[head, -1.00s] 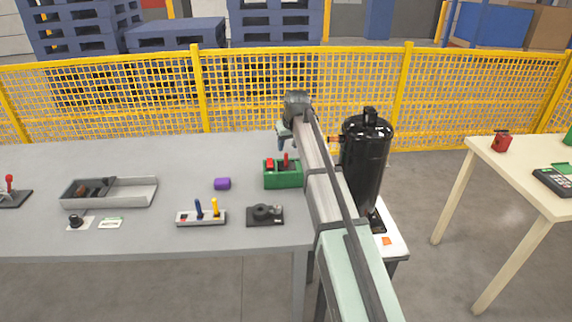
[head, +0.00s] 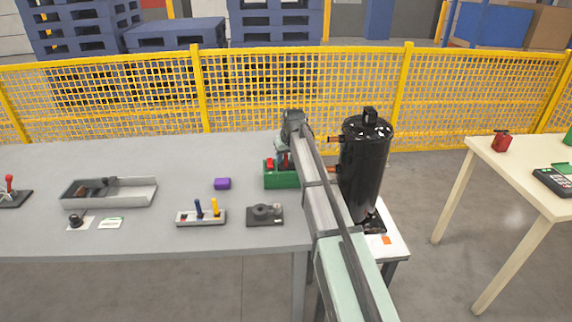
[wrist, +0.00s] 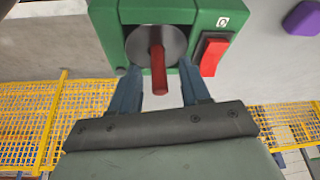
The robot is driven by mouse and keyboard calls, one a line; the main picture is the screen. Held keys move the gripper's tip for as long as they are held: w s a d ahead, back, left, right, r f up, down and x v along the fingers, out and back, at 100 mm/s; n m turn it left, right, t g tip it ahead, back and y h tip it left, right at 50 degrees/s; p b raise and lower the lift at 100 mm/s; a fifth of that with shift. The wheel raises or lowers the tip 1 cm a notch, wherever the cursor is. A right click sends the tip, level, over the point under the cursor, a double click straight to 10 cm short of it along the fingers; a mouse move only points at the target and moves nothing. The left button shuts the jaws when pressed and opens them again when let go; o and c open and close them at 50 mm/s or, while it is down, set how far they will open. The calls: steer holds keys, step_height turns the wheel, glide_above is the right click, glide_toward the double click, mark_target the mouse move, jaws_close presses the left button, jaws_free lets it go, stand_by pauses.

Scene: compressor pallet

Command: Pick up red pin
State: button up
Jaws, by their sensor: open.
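The red pin (wrist: 158,70) stands up from a grey disc (wrist: 172,42) on a green box (wrist: 205,15) in the wrist view. In the head view the green box (head: 285,181) sits near the right edge of the grey table, and the pin is largely hidden by my arm. My gripper (wrist: 160,76) is open, with one dark finger on each side of the pin. I see gaps between the fingers and the pin in the picture; its depth between them is hard to tell.
A red rocker switch (wrist: 213,55) is on the green box beside the pin. A purple block (head: 222,184), a lever box (head: 201,218) and a black knob device (head: 265,215) are nearby. A tall black cylinder (head: 365,165) stands right of my arm.

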jaws_close()
stand_by(0.3)
steer(key=shift+r, duration=0.15)
